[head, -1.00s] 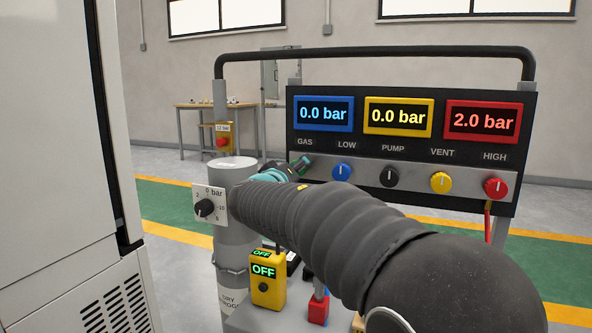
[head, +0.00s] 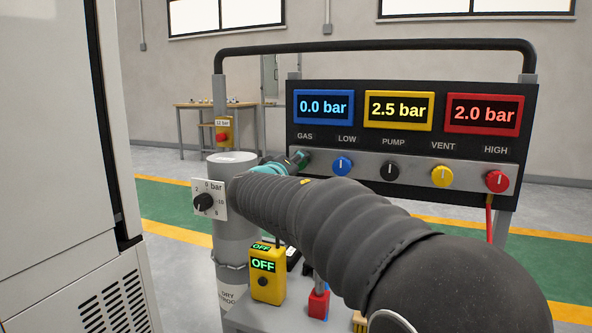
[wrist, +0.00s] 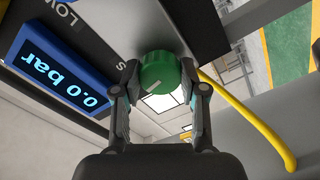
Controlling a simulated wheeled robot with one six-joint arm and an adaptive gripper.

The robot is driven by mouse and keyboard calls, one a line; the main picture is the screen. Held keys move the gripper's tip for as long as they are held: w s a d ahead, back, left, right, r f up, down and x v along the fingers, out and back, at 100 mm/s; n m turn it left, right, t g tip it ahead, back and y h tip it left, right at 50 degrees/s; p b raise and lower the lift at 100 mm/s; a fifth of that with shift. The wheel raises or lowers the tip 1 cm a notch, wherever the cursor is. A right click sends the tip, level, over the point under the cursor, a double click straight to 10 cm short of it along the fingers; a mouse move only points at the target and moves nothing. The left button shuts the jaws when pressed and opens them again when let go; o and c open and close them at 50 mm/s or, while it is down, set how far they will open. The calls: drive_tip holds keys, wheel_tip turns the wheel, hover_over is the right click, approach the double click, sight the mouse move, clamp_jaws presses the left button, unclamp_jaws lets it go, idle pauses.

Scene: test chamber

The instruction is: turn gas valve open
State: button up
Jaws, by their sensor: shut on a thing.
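The gas valve is a green knob (wrist: 158,72) with a white mark on its face, below the GAS label on the panel (head: 440,165). In the wrist view, the two fingers of my gripper (wrist: 163,84) close on the knob from both sides. In the head view my gripper (head: 288,163) is at the GAS position, and my arm and fingers hide most of the knob. The blue display (head: 323,107) reads 0.0 bar, the yellow display (head: 399,111) 2.5 bar and the red display (head: 483,115) 2.0 bar.
Blue (head: 342,166), black (head: 390,170), yellow (head: 442,176) and red (head: 497,181) knobs sit to the right along the panel. A grey cylinder (head: 234,240) with a dial stands left of my arm. A yellow box (head: 267,285) reading OFF is below. A yellow hose (wrist: 250,120) runs near my gripper.

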drive_tip(key=shift+r+n, duration=0.1)
drive_tip(key=shift+n, duration=7.7)
drive_tip(key=shift+p, duration=0.3)
drive_tip(key=o, duration=1.1)
drive_tip(key=shift+o, duration=0.2)
drive_tip(key=v, duration=1.2)
